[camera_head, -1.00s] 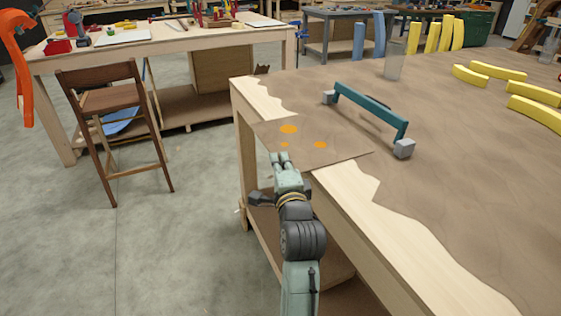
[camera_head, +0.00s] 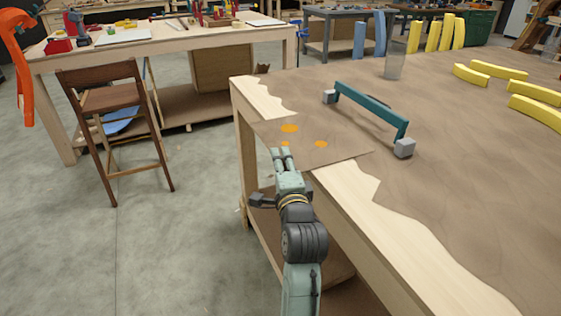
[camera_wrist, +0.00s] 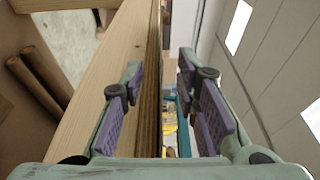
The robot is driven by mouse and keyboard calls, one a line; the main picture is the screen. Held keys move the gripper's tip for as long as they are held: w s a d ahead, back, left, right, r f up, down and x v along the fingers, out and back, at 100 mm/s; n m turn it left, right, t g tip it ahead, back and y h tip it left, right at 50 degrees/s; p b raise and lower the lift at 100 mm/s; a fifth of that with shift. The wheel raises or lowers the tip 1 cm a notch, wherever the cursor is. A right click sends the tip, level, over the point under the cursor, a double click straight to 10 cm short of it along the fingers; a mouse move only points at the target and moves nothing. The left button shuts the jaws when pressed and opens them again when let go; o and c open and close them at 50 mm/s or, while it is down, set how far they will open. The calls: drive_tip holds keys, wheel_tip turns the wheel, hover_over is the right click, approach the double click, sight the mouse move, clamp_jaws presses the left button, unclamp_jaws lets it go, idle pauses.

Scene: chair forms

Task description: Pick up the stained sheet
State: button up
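The stained sheet (camera_head: 330,151) is a thin brown sheet with orange spots. It lies at the near left edge of the big worktable (camera_head: 349,187) and overhangs that edge. My gripper (camera_head: 281,151) is at the sheet's overhanging near side, its tips overlapping the edge by a small spot in the head view. In the wrist view my gripper (camera_wrist: 160,65) is open. A thin brown edge (camera_wrist: 155,85), apparently the sheet edge-on, runs between the two finger pads with gaps on both sides. I cannot tell exactly how deep the fingers reach over it.
A teal bar on grey blocks (camera_head: 370,109) stands on the table just beyond the sheet. A clear glass (camera_head: 394,66) and yellow curved pieces (camera_head: 497,71) are farther back. A wooden stool (camera_head: 112,110) stands left. The floor between stool and table is clear.

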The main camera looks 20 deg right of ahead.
drive_tip(key=v, duration=0.7)
drive_tip(key=shift+w, duration=0.1)
drive_tip(key=shift+c, duration=0.3)
